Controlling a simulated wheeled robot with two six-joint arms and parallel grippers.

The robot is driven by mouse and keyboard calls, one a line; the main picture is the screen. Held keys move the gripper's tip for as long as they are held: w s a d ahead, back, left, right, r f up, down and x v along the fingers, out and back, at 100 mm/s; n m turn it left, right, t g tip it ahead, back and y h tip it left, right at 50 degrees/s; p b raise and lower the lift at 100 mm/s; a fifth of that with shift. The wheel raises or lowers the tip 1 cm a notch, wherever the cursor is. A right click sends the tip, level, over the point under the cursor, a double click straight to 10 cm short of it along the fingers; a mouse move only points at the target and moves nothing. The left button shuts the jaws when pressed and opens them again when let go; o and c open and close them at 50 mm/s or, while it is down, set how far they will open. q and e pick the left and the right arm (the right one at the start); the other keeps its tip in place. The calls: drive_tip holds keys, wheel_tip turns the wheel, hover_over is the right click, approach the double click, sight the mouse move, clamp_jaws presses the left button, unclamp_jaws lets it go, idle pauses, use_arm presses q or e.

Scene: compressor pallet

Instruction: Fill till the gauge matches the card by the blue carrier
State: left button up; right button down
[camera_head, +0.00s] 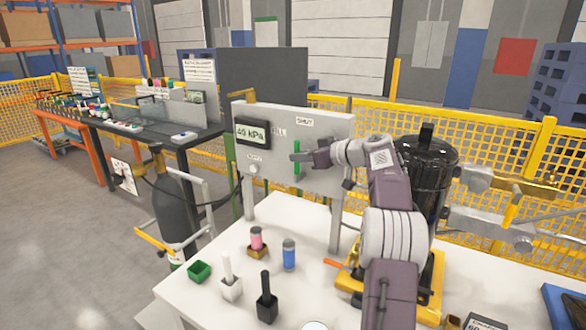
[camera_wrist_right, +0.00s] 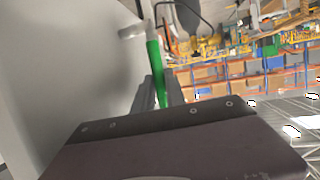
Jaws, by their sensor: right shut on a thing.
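The grey panel (camera_head: 325,125) carries a gauge (camera_head: 252,132) that reads 40 kPa. The panel is marked FILL on the left and SHUT near the top. My right gripper (camera_head: 301,157) is shut on the green lever (camera_head: 297,172), which stands about upright. In the right wrist view the green lever (camera_wrist_right: 155,68) runs between the fingers. A small blue cylinder (camera_head: 289,256) stands on the white table. A dark card (camera_head: 484,323) lies at the bottom right beside a blue tray (camera_head: 563,307); its text is cut off and unreadable. My left gripper is out of view.
A black tank (camera_head: 428,165) on a yellow base stands behind my right arm. A pink cylinder (camera_head: 256,240), a green box (camera_head: 199,271), and white (camera_head: 231,288) and black (camera_head: 266,305) holders stand on the white table (camera_head: 190,295). A dark gas cylinder (camera_head: 177,215) stands left.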

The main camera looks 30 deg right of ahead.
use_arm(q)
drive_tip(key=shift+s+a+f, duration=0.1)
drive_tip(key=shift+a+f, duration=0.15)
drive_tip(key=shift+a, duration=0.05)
use_arm(e)
drive_tip(key=shift+s+f, duration=0.1)
drive_tip(key=c, duration=1.4)
unclamp_jaws()
drive_tip(key=shift+o, duration=0.2)
use_arm(q)
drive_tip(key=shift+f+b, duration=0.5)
drive_tip(key=shift+b, duration=0.05)
use_arm(e)
drive_tip(key=v, duration=0.9)
drive_tip(key=shift+f, duration=0.15)
